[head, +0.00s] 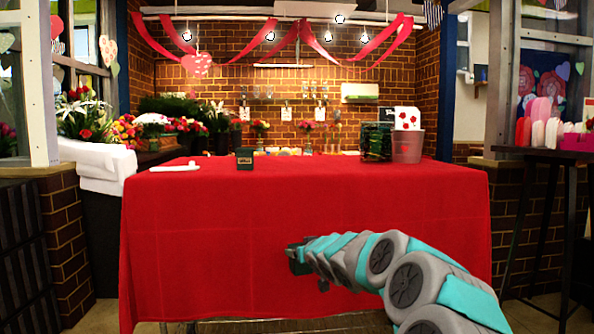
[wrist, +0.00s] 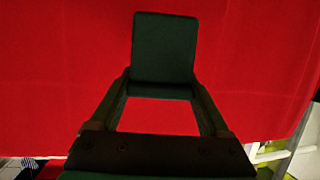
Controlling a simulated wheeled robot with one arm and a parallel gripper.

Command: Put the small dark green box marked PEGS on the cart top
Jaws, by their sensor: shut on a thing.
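My gripper (head: 297,258) is low in front of the red-draped table in the head view. In the wrist view its two fingers (wrist: 165,85) are closed on the sides of a dark green box (wrist: 165,48). No marking shows on the face turned to the wrist camera. In the head view the held box is too dark and small to make out. Another small dark box (head: 245,159) with faint light lettering stands on the table's left part; I cannot read the lettering. I cannot clearly identify a cart top.
The red-clothed table (head: 230,230) fills the middle. A thin metal frame (head: 270,325) shows at the bottom edge. A dark stand (head: 545,155) is at right.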

